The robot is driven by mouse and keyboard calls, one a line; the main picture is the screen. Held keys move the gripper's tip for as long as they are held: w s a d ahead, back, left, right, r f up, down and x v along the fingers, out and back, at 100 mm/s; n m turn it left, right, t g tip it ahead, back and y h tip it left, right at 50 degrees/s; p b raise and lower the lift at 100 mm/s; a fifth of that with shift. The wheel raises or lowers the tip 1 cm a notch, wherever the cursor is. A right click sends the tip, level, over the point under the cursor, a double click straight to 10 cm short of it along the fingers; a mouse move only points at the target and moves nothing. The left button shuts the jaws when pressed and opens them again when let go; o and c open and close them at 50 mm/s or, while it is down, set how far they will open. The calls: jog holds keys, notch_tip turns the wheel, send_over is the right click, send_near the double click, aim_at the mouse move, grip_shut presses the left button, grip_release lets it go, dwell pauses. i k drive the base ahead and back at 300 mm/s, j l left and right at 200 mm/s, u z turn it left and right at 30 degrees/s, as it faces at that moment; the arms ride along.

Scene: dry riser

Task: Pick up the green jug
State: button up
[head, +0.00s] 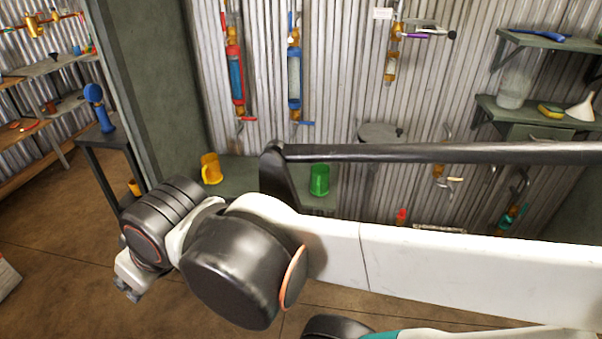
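The green jug (319,181) stands upright on a grey-green bench (241,177) against the corrugated wall, just right of the picture's middle. My arm passes in front of the bench and hides much of it. My gripper (128,292) is at the lower left, over the brown floor, low and well to the left of the jug. It is small and partly hidden by my wrist, so whether its fingers are open or shut does not show. It is not touching the jug.
A yellow jug (210,168) stands left of the green jug on the bench. A dark green post (150,90) rises to the left. Pipes with red (236,80) and blue valves hang on the wall above. Shelves (535,112) are at the right.

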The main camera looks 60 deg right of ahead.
aim_at(320, 172)
jog(key=z, duration=1.7)
